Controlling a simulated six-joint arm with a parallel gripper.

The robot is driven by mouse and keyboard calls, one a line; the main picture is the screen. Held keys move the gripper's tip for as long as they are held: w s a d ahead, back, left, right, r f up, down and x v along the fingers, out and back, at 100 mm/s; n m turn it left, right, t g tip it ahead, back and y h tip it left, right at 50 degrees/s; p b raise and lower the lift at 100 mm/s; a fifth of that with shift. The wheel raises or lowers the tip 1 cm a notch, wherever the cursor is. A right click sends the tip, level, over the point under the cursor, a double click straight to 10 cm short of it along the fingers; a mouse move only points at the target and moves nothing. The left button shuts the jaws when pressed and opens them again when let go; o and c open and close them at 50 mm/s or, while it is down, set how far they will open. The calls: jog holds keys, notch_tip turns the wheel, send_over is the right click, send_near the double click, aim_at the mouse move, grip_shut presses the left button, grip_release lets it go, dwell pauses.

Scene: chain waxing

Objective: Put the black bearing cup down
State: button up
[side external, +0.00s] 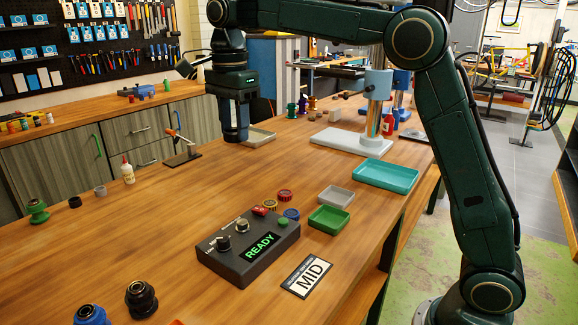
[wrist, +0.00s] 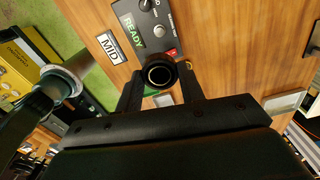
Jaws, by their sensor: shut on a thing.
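In the wrist view, my gripper (wrist: 161,80) is shut on a black bearing cup (wrist: 160,64), its round open end facing the camera between the two fingers. In the side view, my gripper (side external: 236,132) points down above the far middle of the wooden bench (side external: 190,230). The held cup cannot be made out clearly there. A black knobbed part (side external: 141,299) and a small black ring (side external: 75,202) stand apart on the bench.
A control box (side external: 248,248) reading READY and a MID plate (side external: 307,276) lie near the front. A green tray (side external: 328,219), a teal tray (side external: 387,174) and a grey tray (side external: 258,138) are around. A glue bottle (side external: 127,170) stands left.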

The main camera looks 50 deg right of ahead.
jog(key=shift+d, duration=0.1)
jog(key=s+d+f+m, duration=0.3)
jog(key=s+d, duration=0.2)
jog(key=d, duration=0.6)
jog(key=m, duration=0.2)
send_over(329, 222)
notch_tip(329, 222, down, 3)
jog(key=shift+d, duration=0.1)
jog(key=shift+f, duration=0.1)
notch_tip(329, 222, down, 20)
jog(key=shift+r, duration=0.15)
dwell(0.4)
jog(key=o, duration=0.8)
